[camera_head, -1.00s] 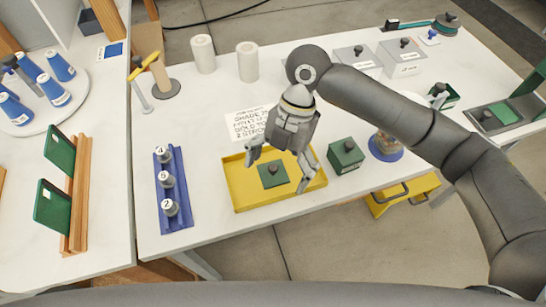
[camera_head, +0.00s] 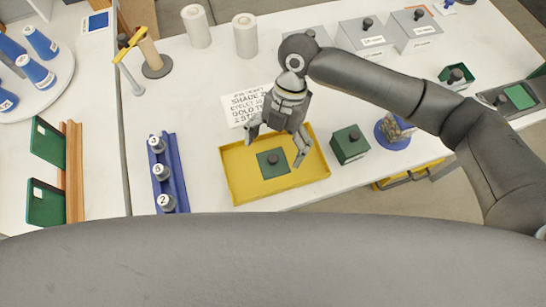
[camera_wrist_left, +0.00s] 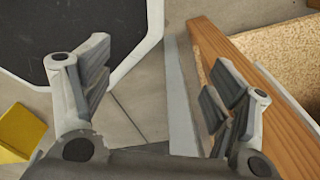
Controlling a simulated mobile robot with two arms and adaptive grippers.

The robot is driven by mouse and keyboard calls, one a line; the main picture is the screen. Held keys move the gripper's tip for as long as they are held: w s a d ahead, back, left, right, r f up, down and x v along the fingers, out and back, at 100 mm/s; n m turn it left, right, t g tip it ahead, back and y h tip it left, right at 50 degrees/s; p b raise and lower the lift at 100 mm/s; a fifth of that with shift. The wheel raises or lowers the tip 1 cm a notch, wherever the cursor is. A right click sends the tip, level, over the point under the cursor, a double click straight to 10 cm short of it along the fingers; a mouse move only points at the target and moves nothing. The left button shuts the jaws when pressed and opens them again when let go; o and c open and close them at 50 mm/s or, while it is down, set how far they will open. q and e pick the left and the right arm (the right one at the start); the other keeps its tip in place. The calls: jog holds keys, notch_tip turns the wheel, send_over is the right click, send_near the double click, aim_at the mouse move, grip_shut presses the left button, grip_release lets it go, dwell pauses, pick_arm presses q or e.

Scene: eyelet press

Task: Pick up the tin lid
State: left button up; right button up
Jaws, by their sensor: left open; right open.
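A flat green square lid with a dark knob (camera_head: 273,163) lies in a shallow yellow tray (camera_head: 235,190) on the white table. My right gripper (camera_head: 275,150) is open, with its fingers spread over the tray, just beyond the lid in the head view. The lid is not between the fingertips, and I cannot tell the height of the gap. My left gripper (camera_wrist_left: 160,85) is open and empty in the left wrist view, over the floor and a wooden edge.
A blue rack of numbered weights (camera_head: 170,172) stands left of the tray. A printed sheet (camera_head: 240,110) lies behind it. A blue round stand (camera_head: 393,132), grey lidded boxes (camera_head: 362,33) and white rolls (camera_head: 245,36) are around.

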aim_at(274, 159)
jog(key=p+x, duration=0.1)
jog(key=x, duration=0.2)
jog(key=shift+s+a+f, duration=0.1)
jog(key=shift+s+f, duration=0.05)
jog(key=shift+f, duration=0.15)
jog(key=c, duration=0.7)
pick_arm(q)
jog(key=shift+w+d+r, duration=0.1)
jog(key=shift+w+r, duration=0.65)
jog(key=shift+w, duration=0.15)
pick_arm(e)
jog(key=c, duration=0.5)
pick_arm(q)
jog(key=shift+w+f, duration=0.1)
jog(key=shift+w, duration=0.05)
pick_arm(e)
jog(key=shift+s+f, duration=0.15)
jog(key=shift+s, duration=0.05)
jog(key=shift+c, duration=0.8)
